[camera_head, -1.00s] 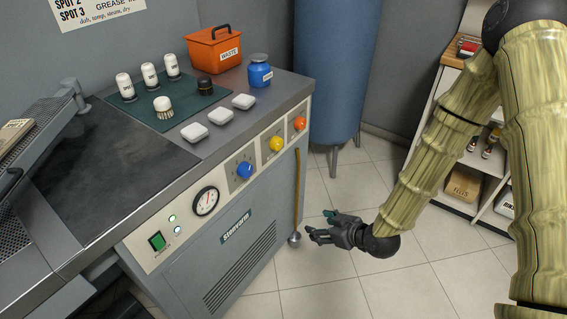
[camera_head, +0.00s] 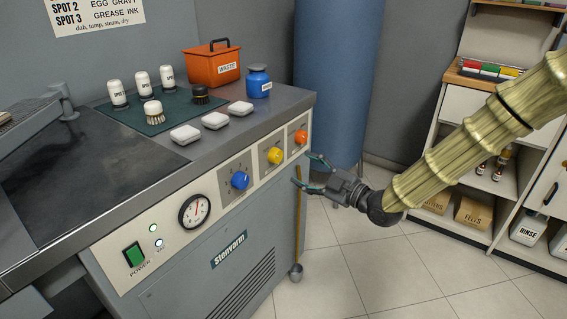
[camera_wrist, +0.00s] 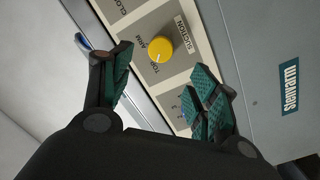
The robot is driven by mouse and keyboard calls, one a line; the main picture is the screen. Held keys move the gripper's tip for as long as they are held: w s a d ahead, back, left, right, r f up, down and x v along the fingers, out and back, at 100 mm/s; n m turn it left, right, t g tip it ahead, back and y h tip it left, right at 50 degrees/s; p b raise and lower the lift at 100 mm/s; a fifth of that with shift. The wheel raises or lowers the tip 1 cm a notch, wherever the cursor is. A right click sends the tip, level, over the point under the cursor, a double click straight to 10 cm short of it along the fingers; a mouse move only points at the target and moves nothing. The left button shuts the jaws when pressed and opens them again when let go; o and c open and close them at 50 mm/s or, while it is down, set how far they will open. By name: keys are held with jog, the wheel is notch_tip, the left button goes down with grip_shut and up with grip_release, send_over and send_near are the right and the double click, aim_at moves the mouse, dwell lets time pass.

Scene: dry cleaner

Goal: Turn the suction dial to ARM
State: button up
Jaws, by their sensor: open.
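The yellow suction dial (camera_head: 275,155) is the middle of three knobs on the machine's sloped front panel. In the wrist view the yellow dial (camera_wrist: 160,48) shows the labels SUCTION, ARM and TOP around it. A thin pale mark on its face appears turned towards the TOP side, but it is small. My gripper (camera_head: 303,170) is open and empty, to the right of the panel and pointing at it. In the wrist view its two green-padded fingers appear on either side of the dial, apart from it.
A blue knob (camera_head: 240,180) and an orange knob (camera_head: 301,137) flank the yellow dial. A gauge (camera_head: 194,211) and green power switch (camera_head: 134,255) are further left. The floor to the right is clear.

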aim_at(279, 157)
jog(key=b+x, duration=0.1)
jog(key=x, duration=0.8)
jog(key=c, duration=1)
jog(key=shift+c, duration=0.2)
